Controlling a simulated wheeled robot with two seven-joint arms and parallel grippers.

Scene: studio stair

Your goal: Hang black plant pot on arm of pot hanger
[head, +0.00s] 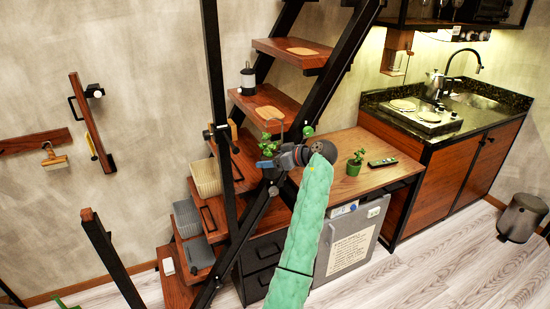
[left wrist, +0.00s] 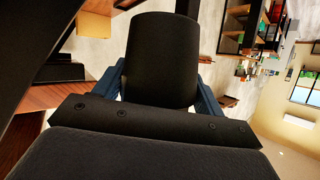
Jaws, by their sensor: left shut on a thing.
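The black plant pot (left wrist: 160,60) fills the upper middle of the left wrist view, between the two blue fingers of my left gripper (left wrist: 160,85). My left gripper (head: 287,157) is shut on it. In the head view the gripper is in front of the stair's slanted black rail, and the pot is hard to make out there. Green leaves and a thin curved hook show just beside the gripper. A small wooden piece with dark ends (head: 220,130) sits at the upright black post, left of the gripper and apart from it; I cannot tell whether it is the pot hanger.
The stair's black post (head: 216,80) and slanted rail (head: 333,65) stand close to the gripper. A wooden counter (head: 345,185) holds a small green plant (head: 357,156) and a remote (head: 382,162). A black lantern (head: 248,78) stands on a stair tread.

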